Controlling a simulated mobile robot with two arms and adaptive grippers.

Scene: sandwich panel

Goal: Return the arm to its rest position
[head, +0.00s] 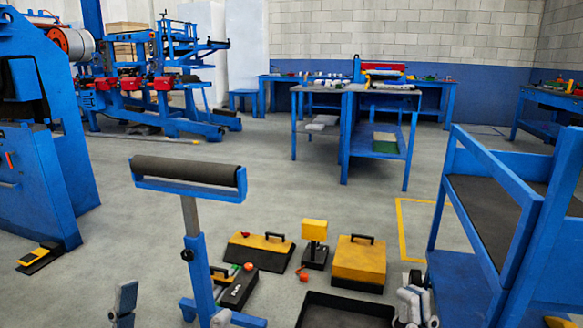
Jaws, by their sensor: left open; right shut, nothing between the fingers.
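My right arm (412,304) rises from the bottom edge, right of centre, as pale rounded links. The small dark end at its top looks like my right gripper (416,278); it is shut and empty, in front of the blue cart at the right. A pale piece (222,318) at the bottom edge, by the foot of the roller stand, may be part of my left arm; I cannot be sure. I cannot make out my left gripper.
A blue roller stand (188,172) stands at left front. Yellow-and-black toolboxes (359,262), a yellow-topped post (314,230) and an open black tray (340,312) are on the floor. A blue cart (470,225) is close at right.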

